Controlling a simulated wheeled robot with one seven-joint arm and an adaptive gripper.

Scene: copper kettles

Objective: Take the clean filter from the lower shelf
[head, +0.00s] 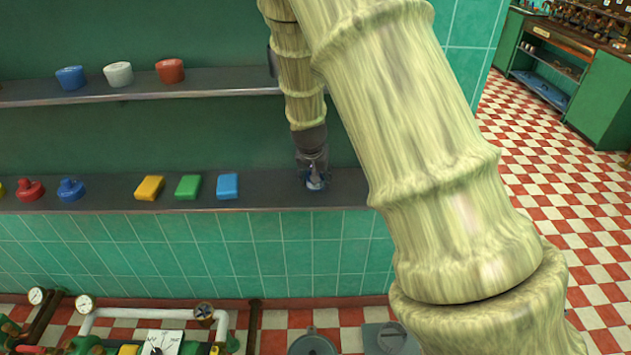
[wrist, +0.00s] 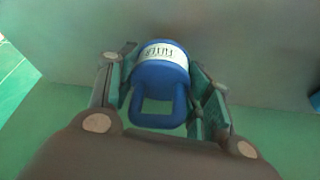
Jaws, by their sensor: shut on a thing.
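The filter (wrist: 162,77) is a blue, rounded piece with a white label band and a blue loop handle, seen in the wrist view. My gripper (wrist: 160,92) has its fingers on both sides of it and is shut on it. I cannot tell whether the filter still touches the shelf.
Yellow, green and light blue blocks (head: 228,186) stand left of my gripper on the lower shelf, with red and blue knobbed pieces (head: 71,189) farther left. The upper shelf (head: 225,84) holds blue, white and red cups (head: 170,71). Pipes with gauges (head: 84,303) stand below at left.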

